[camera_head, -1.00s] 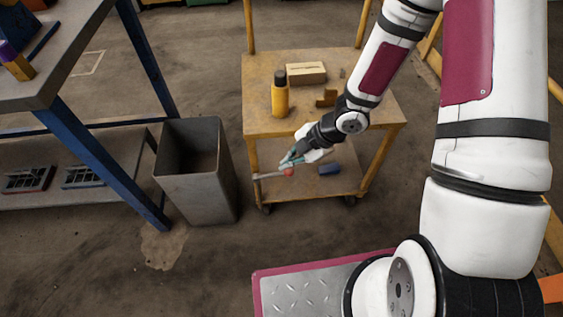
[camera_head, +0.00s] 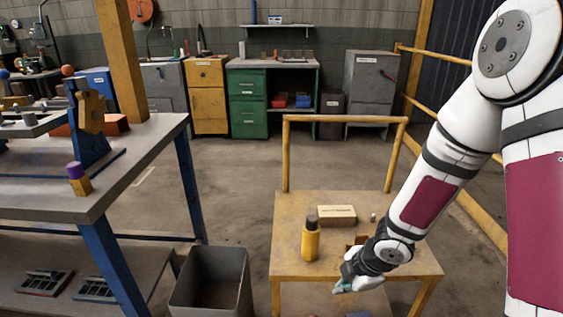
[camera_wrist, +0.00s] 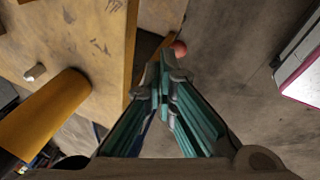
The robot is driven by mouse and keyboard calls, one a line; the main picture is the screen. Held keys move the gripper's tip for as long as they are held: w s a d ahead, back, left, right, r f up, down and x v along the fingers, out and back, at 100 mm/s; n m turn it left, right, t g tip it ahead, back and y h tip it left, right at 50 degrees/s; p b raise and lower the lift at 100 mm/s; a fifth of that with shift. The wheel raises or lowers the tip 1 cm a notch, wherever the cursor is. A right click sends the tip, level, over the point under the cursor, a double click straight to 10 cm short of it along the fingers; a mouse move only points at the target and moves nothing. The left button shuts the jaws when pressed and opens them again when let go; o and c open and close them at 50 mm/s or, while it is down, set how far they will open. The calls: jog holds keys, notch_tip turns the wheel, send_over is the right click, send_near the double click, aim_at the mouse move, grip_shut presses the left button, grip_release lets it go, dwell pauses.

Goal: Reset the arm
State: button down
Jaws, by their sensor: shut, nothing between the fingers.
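My gripper (camera_head: 343,287) is at the front edge of a yellow cart (camera_head: 288,262) in the head view, at the lower end of my arm. In the wrist view its teal fingers (camera_wrist: 165,82) come together at the tips with nothing between them. A yellow bottle with a dark cap (camera_head: 310,241) stands on the cart top, left of my gripper. It also shows large at the left of the wrist view (camera_wrist: 45,115). A pale box (camera_head: 337,215) lies behind it. A small brown block (camera_head: 358,240) is partly hidden by my wrist.
A grey bin (camera_head: 212,282) stands left of the cart. A grey workbench with blue legs (camera_head: 150,142) fills the left side. Yellow rails (camera_head: 470,215) run along the right. A green cabinet (camera_head: 249,105) stands at the back wall. Open floor lies between.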

jog(key=d+r+m+t+h, duration=0.1)
jog(key=d+r+m+h, duration=0.35)
jog(key=d+r, duration=0.45)
jog(key=s+d+r+m+g+h, duration=0.1)
jog(key=s+d+r+m+h, duration=0.1)
jog(key=s+r+m, duration=0.8)
jog(key=s+a+r+m+g+y, duration=0.1)
jog(key=s+a+r+m, duration=0.15)
jog(key=s, duration=0.45)
jog(key=s+a+r+m+g+y, duration=0.1)
jog(key=s+a+r, duration=0.1)
jog(key=s+r, duration=0.3)
jog(key=s+a+r+m+y, duration=0.2)
jog(key=s, duration=0.6)
notch_tip(320, 180, up, 22)
jog(key=t+p, duration=0.3)
jog(key=p, duration=1.8)
jog(key=shift+s+a+r, duration=0.15)
jog(key=shift+s+a, duration=0.15)
jog(key=shift+a, duration=0.1)
